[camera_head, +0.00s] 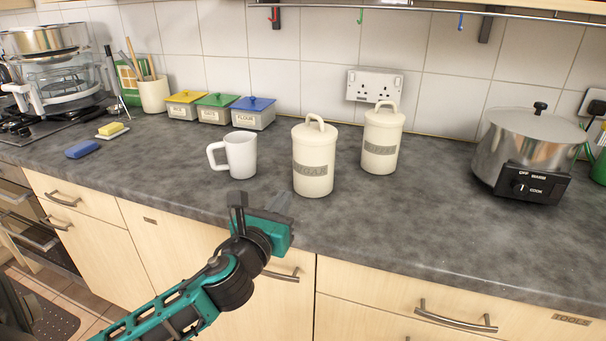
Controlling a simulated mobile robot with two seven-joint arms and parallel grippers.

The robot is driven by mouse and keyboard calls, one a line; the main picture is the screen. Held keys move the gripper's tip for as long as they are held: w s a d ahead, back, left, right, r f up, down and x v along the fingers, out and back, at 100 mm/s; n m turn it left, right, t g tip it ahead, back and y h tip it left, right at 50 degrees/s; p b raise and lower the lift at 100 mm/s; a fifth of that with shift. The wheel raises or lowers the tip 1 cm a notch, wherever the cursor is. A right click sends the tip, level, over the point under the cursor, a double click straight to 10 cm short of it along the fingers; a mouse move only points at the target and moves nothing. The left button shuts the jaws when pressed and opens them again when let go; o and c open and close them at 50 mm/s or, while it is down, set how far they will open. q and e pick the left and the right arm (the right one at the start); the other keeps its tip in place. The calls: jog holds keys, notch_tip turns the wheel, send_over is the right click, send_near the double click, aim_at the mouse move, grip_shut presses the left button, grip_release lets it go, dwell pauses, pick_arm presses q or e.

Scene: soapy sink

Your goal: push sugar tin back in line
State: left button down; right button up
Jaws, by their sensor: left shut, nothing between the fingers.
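The nearer cream canister (313,172) stands upright on the grey worktop, and its grey label seems to read SUGAR. A matching cream canister (380,143) stands behind it and to the right, closer to the wall, so the two are staggered. Both have lids with loop handles. My left gripper (272,204) is shut and empty at the front edge of the worktop, in front and to the left of the nearer canister, with a visible gap to it. My right gripper is out of view.
A white mug (236,155) stands just left of the nearer canister. Small boxes with yellow, green and blue lids (254,104) stand near the wall. A metal cooker (527,150) stands at the right. The worktop between the canisters and the cooker is clear.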

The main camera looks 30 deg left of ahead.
aim_at(307, 167)
pick_arm(q)
jog(key=x, duration=1.1)
jog(key=shift+d, duration=0.1)
